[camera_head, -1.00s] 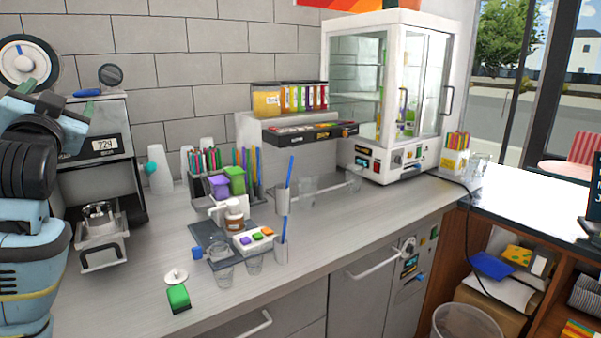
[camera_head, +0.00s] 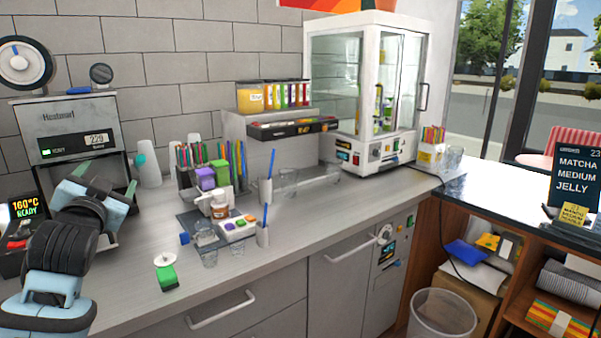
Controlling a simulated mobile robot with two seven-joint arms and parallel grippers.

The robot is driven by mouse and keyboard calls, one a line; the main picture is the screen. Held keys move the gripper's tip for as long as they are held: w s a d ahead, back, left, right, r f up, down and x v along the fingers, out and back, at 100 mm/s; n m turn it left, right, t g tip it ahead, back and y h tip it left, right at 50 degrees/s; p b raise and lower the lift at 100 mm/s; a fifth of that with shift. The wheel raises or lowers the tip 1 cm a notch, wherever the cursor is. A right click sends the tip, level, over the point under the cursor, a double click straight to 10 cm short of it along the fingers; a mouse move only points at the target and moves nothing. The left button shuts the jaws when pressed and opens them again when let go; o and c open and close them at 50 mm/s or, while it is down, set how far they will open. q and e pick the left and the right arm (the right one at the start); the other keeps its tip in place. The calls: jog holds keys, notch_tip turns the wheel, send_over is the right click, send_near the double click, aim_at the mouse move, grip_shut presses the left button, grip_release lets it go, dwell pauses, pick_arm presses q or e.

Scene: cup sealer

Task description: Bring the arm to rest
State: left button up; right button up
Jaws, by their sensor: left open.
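My left gripper (camera_head: 106,178) is at the left of the head view, with its green-tipped fingers apart and nothing visible between them. It is in front of the lower part of the grey sealing machine (camera_head: 66,122), whose display reads about 220 with a green light beside it. My forearm comes up from the bottom left corner and hides the machine's lower opening and tray. My right gripper is out of view.
A small dark unit reading 160°C READY (camera_head: 26,208) stands left of my arm. A glass cabinet (camera_head: 365,85) stands behind. Bare counter (camera_head: 120,290) lies right of my forearm.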

pick_arm(q)
jog(key=s+d+f+g+h, duration=0.1)
jog(key=s+d+f+h, duration=0.2)
jog(key=f, duration=0.8)
jog(key=s+d+f+m+g+h, duration=0.15)
jog(key=d+f, duration=0.25)
jog(key=f, duration=0.7)
jog(key=s+d+f+g+h, duration=0.1)
jog(key=s+d+f+g, duration=0.2)
jog(key=f, duration=0.9)
jog(key=s+d+f+g+h, duration=0.1)
jog(key=s+d+f, duration=0.2)
jog(key=s+f, duration=0.4)
jog(key=s+d+f+n+g+h, duration=0.1)
jog(key=s+d+f, duration=0.3)
jog(key=s+f, duration=0.3)
jog(key=s+d+f+n+g+h, duration=0.1)
jog(key=s+d+f, duration=0.2)
jog(key=s+f, duration=0.4)
jog(key=s, duration=0.7)
jog(key=shift+s+d+g, duration=0.2)
jog(key=shift+d+g, duration=0.15)
jog(key=shift+d, duration=0.05)
jog(key=shift+n, duration=0.25)
